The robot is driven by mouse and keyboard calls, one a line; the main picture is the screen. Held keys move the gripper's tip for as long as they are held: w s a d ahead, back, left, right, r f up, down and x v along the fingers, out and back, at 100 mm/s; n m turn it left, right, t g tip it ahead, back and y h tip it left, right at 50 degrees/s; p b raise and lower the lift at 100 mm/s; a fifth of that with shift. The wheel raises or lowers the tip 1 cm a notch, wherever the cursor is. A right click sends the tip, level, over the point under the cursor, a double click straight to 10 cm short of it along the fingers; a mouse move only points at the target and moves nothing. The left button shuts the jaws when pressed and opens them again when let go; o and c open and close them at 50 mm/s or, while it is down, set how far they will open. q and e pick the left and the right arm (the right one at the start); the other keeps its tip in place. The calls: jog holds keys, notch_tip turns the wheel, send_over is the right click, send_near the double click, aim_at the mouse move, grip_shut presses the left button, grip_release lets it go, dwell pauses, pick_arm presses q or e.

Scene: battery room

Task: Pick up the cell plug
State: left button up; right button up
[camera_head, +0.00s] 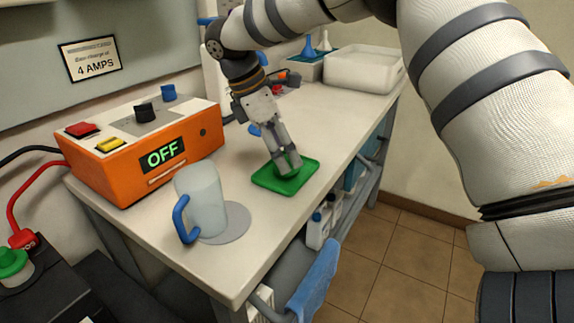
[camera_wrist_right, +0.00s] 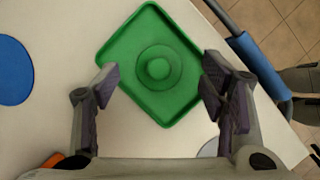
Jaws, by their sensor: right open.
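The cell plug (camera_wrist_right: 158,67) is a round green piece with a raised middle, lying in the centre of a shallow green tray (camera_wrist_right: 133,32). The tray (camera_head: 262,182) lies on the bench in the head view, where my gripper largely hides the plug. My right gripper (camera_head: 287,168) points down over the tray. In the right wrist view its two fingers (camera_wrist_right: 160,88) are spread wide, with nothing between them, and the plug shows ahead of the gap. I cannot tell the exact height above the plug. My left gripper is not in view.
An orange charger (camera_head: 145,150) reading OFF and a clear jug (camera_head: 203,195) with a blue handle stand left of the tray. A white basin (camera_head: 362,70) is at the far end. A blue cloth (camera_head: 315,283) hangs at the bench's front edge.

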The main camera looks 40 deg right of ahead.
aim_at(294, 172)
jog(key=x, duration=0.2)
jog(key=shift+d+f, duration=0.15)
jog(key=shift+f, duration=0.15)
jog(key=c, duration=0.9)
